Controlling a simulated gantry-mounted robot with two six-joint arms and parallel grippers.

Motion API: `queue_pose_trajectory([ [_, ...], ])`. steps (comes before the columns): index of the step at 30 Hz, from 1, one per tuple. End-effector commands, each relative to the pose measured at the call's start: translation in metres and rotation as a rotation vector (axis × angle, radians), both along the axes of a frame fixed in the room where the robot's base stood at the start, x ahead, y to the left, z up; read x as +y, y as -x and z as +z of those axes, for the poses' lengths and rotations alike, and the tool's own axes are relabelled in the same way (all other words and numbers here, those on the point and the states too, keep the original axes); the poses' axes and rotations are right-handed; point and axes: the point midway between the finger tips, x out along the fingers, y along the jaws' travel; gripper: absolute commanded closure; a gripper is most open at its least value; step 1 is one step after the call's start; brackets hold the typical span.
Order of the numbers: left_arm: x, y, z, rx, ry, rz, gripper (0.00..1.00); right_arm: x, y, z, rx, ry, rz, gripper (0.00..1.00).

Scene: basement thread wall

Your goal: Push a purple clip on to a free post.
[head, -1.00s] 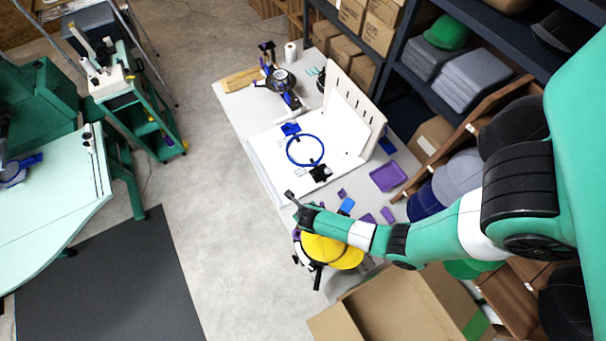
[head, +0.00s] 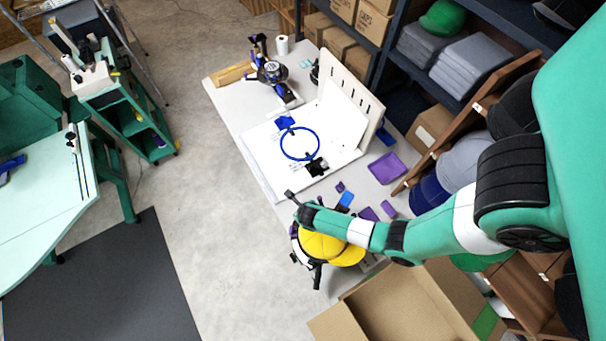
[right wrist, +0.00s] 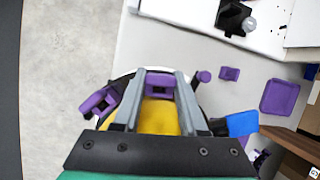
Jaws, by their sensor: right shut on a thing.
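A purple clip (right wrist: 158,86) sits between the two grey fingers of my right gripper (right wrist: 160,75) in the right wrist view, and the gripper is shut on it. The gripper is over a yellow cap (right wrist: 158,122), which also shows under my right arm in the head view (head: 320,247). A second purple piece (right wrist: 98,102) is left of the fingers, and a purple knob (right wrist: 204,76) is just right of them. An upright white panel (head: 352,104) with several dark marks stands on the table; I cannot tell which are free posts. My left gripper is out of view.
A blue hoop (head: 300,144) lies on the white board (head: 263,150). A purple tray (head: 387,168) and small purple pieces lie to its right. A blue piece (right wrist: 242,123) is near the gripper. An open cardboard box (head: 400,305) and shelves flank the table's right side.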

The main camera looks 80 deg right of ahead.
Motion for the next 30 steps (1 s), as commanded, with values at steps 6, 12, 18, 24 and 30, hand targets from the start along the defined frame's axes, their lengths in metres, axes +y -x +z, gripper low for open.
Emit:
queue_pose_trajectory([
  [6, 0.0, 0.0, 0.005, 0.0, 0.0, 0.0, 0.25, 0.0, 0.001, 0.001, 0.001, 0.0, -0.001, 1.0],
  [12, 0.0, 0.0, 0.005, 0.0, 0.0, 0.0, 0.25, 0.0, 0.0, 0.0, 0.0, 0.0, 0.0, 1.0],
  [18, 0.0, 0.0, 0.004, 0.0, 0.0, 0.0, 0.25, 0.0, 0.0, -0.001, 0.0, 0.0, 0.0, 1.0],
  [24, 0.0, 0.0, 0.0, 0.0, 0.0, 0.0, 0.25, 0.0, 0.001, -0.006, 0.0, 0.0, 0.0, 1.0],
  [30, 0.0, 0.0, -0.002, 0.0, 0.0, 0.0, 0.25, -0.001, 0.002, -0.011, 0.001, 0.0, -0.001, 1.0],
])
